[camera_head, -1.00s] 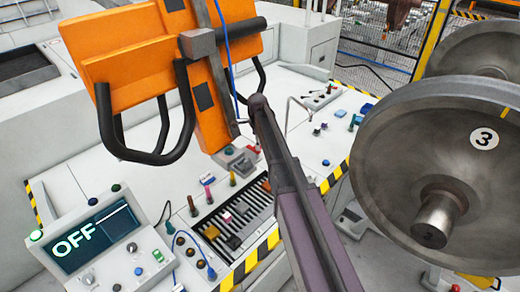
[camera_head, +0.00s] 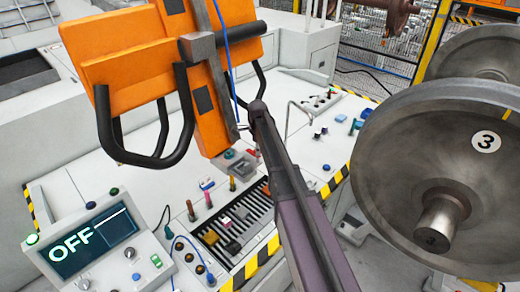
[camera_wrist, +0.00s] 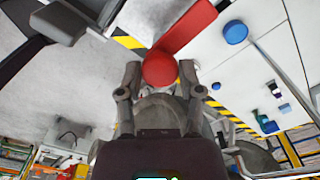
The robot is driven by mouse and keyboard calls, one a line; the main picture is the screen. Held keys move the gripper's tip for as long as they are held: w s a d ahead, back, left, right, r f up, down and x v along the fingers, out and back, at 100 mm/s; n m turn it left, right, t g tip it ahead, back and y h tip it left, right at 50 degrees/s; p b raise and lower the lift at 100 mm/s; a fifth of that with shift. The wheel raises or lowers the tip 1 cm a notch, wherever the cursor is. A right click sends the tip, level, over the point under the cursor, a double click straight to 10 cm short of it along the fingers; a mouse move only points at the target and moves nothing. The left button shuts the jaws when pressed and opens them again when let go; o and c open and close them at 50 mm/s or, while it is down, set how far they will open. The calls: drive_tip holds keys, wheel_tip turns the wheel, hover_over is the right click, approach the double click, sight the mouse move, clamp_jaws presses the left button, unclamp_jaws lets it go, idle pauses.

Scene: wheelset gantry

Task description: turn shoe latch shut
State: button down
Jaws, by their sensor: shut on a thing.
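The latch shows in the wrist view as a red lever (camera_wrist: 188,28) ending in a round red knob (camera_wrist: 160,68). My gripper (camera_wrist: 160,76) has its two grey fingers closed on either side of the knob. The lever runs from the knob up and right in that view. In the head view my dark arm reaches up from the bottom edge toward the orange unit, and my gripper and the red latch cannot be made out there. How far the latch is turned cannot be told.
An orange unit (camera_head: 120,75) with black loop handles hangs over the white bench. A console screen (camera_head: 92,238) reads OFF. A slotted rack (camera_head: 237,225) holds small coloured parts. A large wheel (camera_head: 400,150) marked 3 stands close right of my arm.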

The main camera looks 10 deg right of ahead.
drive_tip(key=shift+d, duration=0.3)
drive_tip(key=shift+a, duration=0.2)
drive_tip(key=shift+w, duration=0.1)
